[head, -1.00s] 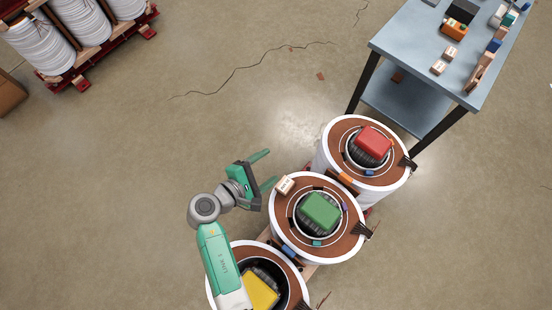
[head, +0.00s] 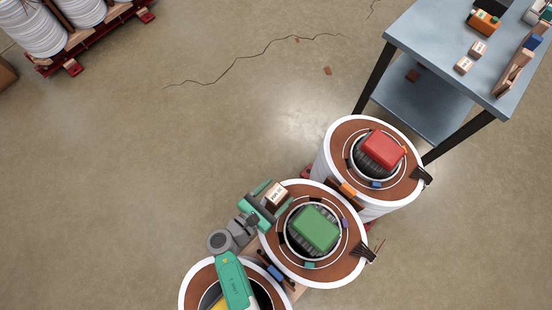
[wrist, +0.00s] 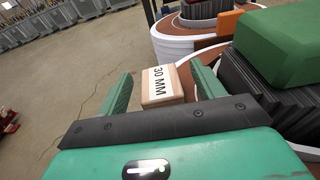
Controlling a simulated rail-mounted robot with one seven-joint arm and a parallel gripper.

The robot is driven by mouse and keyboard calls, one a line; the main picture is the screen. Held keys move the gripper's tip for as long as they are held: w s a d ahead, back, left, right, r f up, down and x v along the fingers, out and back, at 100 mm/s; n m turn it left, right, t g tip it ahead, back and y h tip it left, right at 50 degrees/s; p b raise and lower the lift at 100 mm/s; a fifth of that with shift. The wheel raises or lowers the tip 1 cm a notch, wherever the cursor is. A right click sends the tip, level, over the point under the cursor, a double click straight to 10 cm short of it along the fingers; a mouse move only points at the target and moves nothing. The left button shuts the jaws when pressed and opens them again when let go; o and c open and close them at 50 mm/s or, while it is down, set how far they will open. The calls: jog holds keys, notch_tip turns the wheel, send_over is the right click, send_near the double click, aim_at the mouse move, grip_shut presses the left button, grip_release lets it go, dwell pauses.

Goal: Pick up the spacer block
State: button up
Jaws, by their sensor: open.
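The spacer block (head: 277,195), a pale wooden block, sits at the upper left rim of the middle drum (head: 345,272), the one with the green block (head: 315,228). In the wrist view the spacer block (wrist: 162,86) shows the label "30 MM" on top. My gripper (head: 270,199) is open, with its green fingers on either side of the block. In the wrist view the gripper (wrist: 164,84) has one finger left and one right of it. A gap shows at the left finger. The right finger is closer; whether it touches is unclear.
The green block and its dark ribbed stack (wrist: 250,80) stand close on the right in the wrist view. A drum with a red block (head: 382,150) stands behind. A blue-grey table (head: 425,45) holds two similar small blocks. Open floor lies left.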

jog(key=shift+x, duration=1.2)
jog(key=c, duration=1.1)
notch_tip(320, 180, up, 10)
jog(key=p, duration=0.5)
jog(key=shift+r, duration=0.1)
jog(key=shift+w, duration=0.1)
jog(key=w+r+n+t+y, duration=0.2)
jog(key=w+r, duration=0.3)
jog(key=r, duration=0.3)
notch_tip(320, 180, up, 35)
jog(key=n+t+y+p, duration=0.2)
jog(key=n+y+p, duration=0.6)
jog(key=p, duration=2.9)
send_over(280, 189)
jog(key=w, duration=0.2)
jog(key=shift+s+a+f+m+y, duration=0.2)
jog(key=shift+a+m+y, duration=0.3)
jog(key=shift+m, duration=0.2)
